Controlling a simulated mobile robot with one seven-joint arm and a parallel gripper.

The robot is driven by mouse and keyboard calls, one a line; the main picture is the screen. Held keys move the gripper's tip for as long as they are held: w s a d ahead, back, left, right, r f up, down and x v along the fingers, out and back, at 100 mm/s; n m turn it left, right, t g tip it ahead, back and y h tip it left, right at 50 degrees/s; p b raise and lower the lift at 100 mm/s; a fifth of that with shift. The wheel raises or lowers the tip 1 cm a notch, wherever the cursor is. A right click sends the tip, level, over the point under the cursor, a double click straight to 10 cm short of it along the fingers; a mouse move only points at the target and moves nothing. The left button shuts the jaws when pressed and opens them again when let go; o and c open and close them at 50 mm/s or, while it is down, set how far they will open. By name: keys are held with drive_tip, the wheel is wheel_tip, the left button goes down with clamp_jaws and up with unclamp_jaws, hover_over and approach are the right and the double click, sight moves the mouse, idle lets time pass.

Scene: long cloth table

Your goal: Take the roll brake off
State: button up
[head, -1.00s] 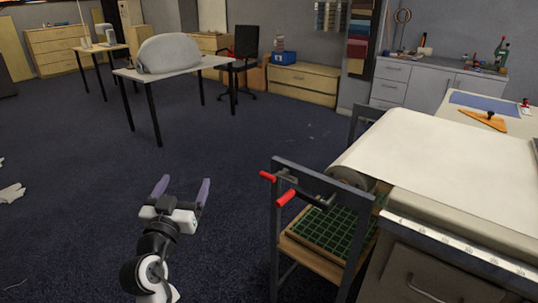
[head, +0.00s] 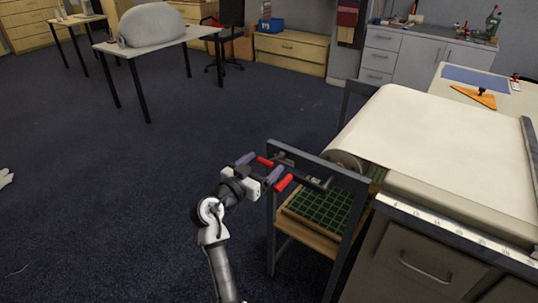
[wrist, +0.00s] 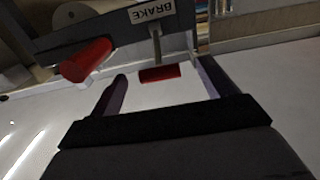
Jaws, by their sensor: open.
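The brake's red handle (head: 264,162) sits on a short rod at the dark grey end frame of the roll stand. In the wrist view the red brake handle (wrist: 160,73) hangs below an upside-down BRAKE label (wrist: 162,11). My gripper (head: 262,165) is open, with one purple finger on each side of the handle as the wrist camera sees it. I cannot tell whether the handle lies between the fingertips or just beyond them. A second red handle (head: 284,182), on a crank, is outside the fingers. The roll (head: 345,160) shows behind the frame.
The cloth table (head: 440,130) with pale cloth stands at the right, drawers beneath. A green-gridded tray (head: 322,208) sits low in the stand. The crank handle (wrist: 87,60) is close to one finger. Open floor (head: 110,190) lies at the left.

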sight(274, 159)
drive_tip(key=shift+p+x, duration=0.3)
drive_tip(key=shift+x, duration=1.55)
drive_tip(key=shift+r, duration=0.1)
drive_tip(key=c, duration=1.4)
